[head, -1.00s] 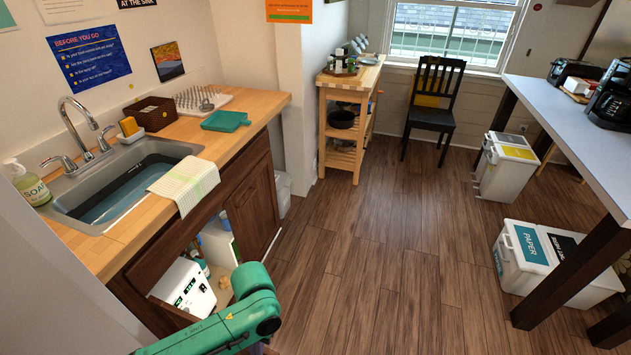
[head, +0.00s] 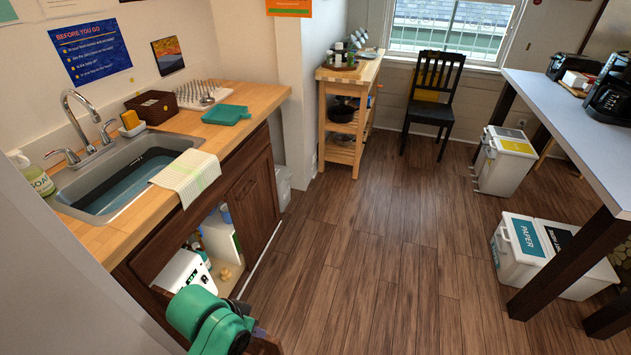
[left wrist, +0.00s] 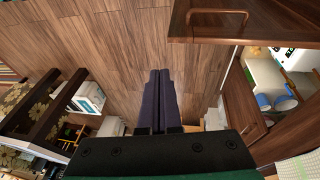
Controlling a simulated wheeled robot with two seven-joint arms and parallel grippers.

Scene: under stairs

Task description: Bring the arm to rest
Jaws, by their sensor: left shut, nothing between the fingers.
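My left arm's green link (head: 212,322) shows at the bottom of the head view, in front of the open cabinet under the sink. In the left wrist view my left gripper (left wrist: 159,72) has its two dark fingers side by side, shut and empty. They point out over bare wooden floor and touch nothing there. In the head view I cannot make out the fingers. My right gripper is in neither view.
An open wooden cabinet door (left wrist: 235,24) is near the gripper in the left wrist view. The counter (head: 255,98) with the sink is at the left. White bins (head: 560,250) stand under the table at the right. The middle floor (head: 370,240) is clear.

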